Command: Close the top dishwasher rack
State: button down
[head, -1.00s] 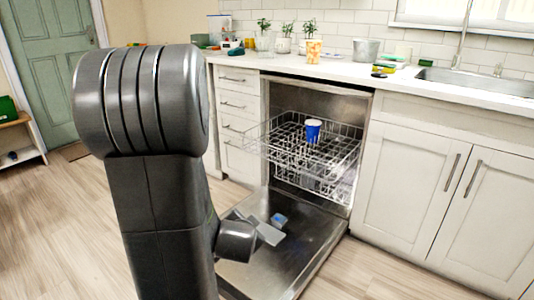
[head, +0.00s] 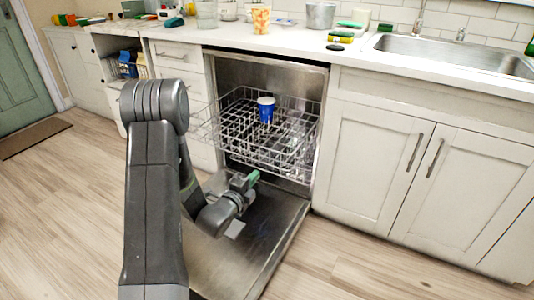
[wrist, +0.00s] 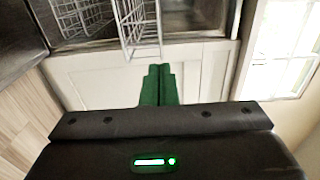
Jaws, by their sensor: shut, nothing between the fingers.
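The top dishwasher rack (head: 285,150) is a wire rack pulled out of the dishwasher, its front reaching left past the opening. A blue cup (head: 266,110) stands in it. The dishwasher door (head: 265,230) lies folded down below. My gripper (head: 252,178) is over the door, lower than the rack in the head view; whether it touches the rack is unclear. In the wrist view my gripper's green fingers (wrist: 159,84) are together and empty. White rack wires (wrist: 137,25) show just beyond them, slightly left.
The open door sticks out over the floor in front of the dishwasher. White cabinets (head: 385,170) stand to the right, drawers (head: 175,55) to the left. The counter (head: 290,40) above holds cups and other items.

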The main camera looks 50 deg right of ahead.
aim_at(276, 152)
jog(key=b+x, duration=0.2)
jog(key=x, duration=1.1)
jog(key=shift+d, duration=0.1)
jog(key=shift+w, duration=0.1)
